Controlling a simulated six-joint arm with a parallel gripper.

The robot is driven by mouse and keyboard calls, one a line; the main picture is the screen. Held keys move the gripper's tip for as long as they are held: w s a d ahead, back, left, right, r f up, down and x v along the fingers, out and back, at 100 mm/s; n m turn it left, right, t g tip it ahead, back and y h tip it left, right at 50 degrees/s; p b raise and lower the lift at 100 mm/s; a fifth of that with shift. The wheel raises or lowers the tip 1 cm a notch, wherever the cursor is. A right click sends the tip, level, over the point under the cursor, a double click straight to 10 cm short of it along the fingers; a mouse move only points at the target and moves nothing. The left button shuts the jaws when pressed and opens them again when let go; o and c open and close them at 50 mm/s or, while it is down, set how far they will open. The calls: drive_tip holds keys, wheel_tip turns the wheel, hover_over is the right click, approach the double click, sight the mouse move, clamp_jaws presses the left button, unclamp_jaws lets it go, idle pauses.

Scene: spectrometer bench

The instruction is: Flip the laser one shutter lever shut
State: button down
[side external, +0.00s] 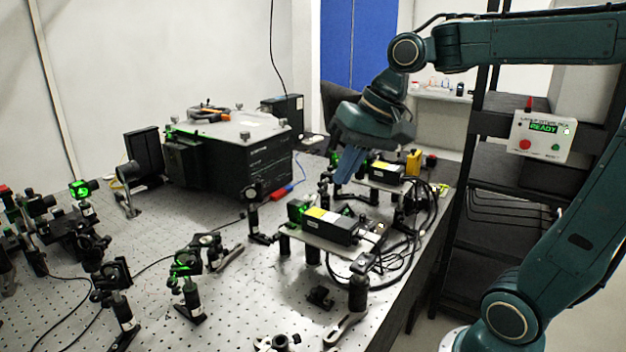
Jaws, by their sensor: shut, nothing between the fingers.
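My gripper (347,168) points down with its blue fingers shut and empty. It is beside the left end of the rear laser (385,172), a black box with a yellow label on a raised plate. A second similar laser (330,224) stands nearer the camera on its own plate, with green light at its left end. I cannot tell from labels which is laser one. No shutter lever can be made out; one may be hidden by my gripper or too small. Whether my fingers touch anything cannot be told.
Optics mounts, some lit green (187,262), crowd the left of the perforated bench (235,320). A large black box with a grey lid (230,125) stands behind. Looped black cables (432,215) lie right of the lasers. A control box (543,137) reads READY.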

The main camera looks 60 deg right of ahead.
drive_tip(key=w+d+f+m+y, duration=0.1)
drive_tip(key=w+d+m, duration=0.3)
drive_tip(key=d, duration=0.5)
drive_tip(key=w+d+f+m+g+y, duration=0.1)
drive_tip(key=w+d+m, duration=0.3)
drive_tip(key=d, duration=0.5)
drive_tip(key=shift+w+d+f+m+y, duration=0.15)
drive_tip(key=shift+w+f+m+y, duration=0.15)
drive_tip(key=shift+w+f, duration=0.65)
drive_tip(key=shift+w, duration=0.25)
drive_tip(key=x, duration=0.9)
drive_tip(key=shift+a+f, duration=0.25)
